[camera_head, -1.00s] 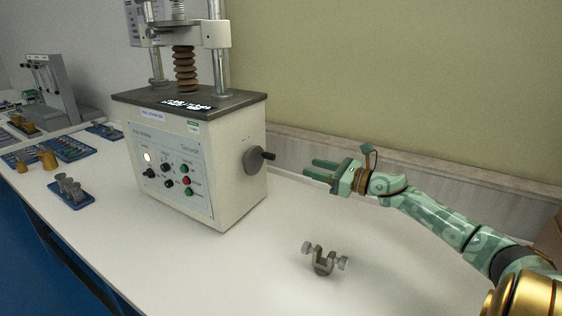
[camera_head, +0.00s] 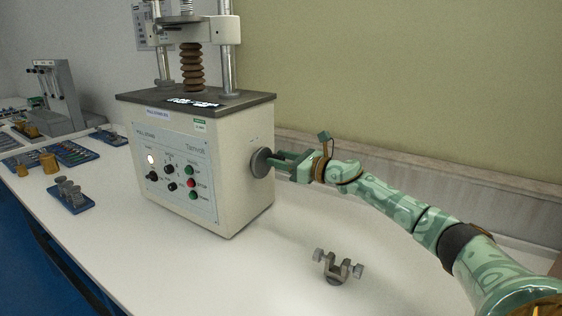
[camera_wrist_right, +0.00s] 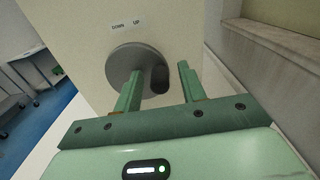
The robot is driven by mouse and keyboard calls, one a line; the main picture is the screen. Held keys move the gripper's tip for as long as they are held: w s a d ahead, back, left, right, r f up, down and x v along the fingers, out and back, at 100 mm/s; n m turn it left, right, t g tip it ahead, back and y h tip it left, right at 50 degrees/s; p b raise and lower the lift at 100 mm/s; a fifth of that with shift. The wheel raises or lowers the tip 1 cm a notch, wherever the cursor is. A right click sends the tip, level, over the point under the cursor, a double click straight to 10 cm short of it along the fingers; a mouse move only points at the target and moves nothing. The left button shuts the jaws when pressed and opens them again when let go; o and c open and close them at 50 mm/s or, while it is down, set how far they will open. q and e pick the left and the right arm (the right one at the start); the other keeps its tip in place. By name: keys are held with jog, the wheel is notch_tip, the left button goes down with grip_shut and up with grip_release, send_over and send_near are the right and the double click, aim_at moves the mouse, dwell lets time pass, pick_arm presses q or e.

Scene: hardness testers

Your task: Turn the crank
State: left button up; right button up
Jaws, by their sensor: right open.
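The crank is a grey disc (camera_head: 261,162) with a dark handle on the right side of the cream hardness tester (camera_head: 244,140). In the right wrist view, the disc (camera_wrist_right: 124,68) sits below a "DOWN UP" label, and its dark handle (camera_wrist_right: 159,78) points toward the camera. My right gripper (camera_head: 276,162) is open at the crank. In the head view the gripper hides the handle. My left gripper is not in view.
A metal clamp-like fixture (camera_head: 337,267) with two knobs lies on the white table (camera_head: 290,290) in front of my right arm. Blue trays (camera_head: 76,201) with small metal parts sit left of the tester. A wall ledge (camera_head: 400,171) runs behind the arm.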

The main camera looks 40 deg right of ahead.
grip_shut()
jog(key=shift+m, duration=0.3)
jog(key=m, duration=0.1)
jog(key=f+m+p, duration=0.1)
jog(key=m, duration=0.1)
jog(key=shift+f+m+p, duration=0.25)
jog(key=shift+m+p, duration=0.05)
jog(key=shift+m, duration=0.55)
jog(key=shift+f+m+p, duration=0.2)
jog(key=shift+m+p, duration=0.05)
jog(key=shift+m, duration=0.6)
